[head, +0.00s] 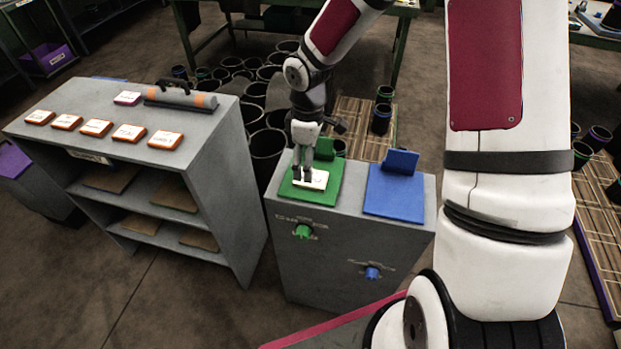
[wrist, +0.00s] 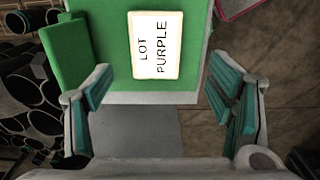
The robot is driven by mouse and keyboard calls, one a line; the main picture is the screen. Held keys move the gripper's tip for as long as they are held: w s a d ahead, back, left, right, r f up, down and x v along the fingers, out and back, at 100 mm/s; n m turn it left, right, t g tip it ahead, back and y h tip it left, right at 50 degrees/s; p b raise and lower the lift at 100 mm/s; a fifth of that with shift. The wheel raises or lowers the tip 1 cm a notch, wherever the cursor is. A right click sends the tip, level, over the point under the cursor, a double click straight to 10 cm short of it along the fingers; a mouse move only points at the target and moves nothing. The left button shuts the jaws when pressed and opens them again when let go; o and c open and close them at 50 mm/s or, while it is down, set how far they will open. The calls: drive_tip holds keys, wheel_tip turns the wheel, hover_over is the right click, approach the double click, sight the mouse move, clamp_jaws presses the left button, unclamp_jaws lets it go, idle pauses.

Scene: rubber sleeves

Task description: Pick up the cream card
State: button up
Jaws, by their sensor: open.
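The cream card (head: 316,180) lies on the green holder (head: 329,196), which has an upright green back plate. In the wrist view the card (wrist: 154,45) reads "LOT PURPLE" and lies flat near the top of the picture on the green surface (wrist: 112,84). My gripper (head: 303,176) is over the green holder at the card. In the wrist view my gripper (wrist: 160,85) is open, its teal-padded fingers wide apart, with nothing between them. The card sits ahead of the fingertips. The gap between fingers and card in height cannot be told.
A blue holder (head: 392,194) stands right of the green one on the same grey cabinet (head: 345,260). Green and blue knobs are on its front. A grey shelf (head: 62,110) at left carries several orange-edged cards and a grey cylinder (head: 182,97). Black pots stand behind.

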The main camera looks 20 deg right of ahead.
sight(320, 178)
drive_tip(key=shift+w+d+f+p, duration=0.1)
drive_tip(key=shift+w+f+p, duration=0.1)
drive_tip(key=shift+f, duration=1.2)
drive_tip(key=shift+w+d+f+p, duration=0.1)
drive_tip(key=shift+f+p, duration=0.05)
drive_tip(key=shift+f, duration=1.25)
drive_tip(key=shift+c, duration=0.6)
drive_tip(key=c, duration=1.1)
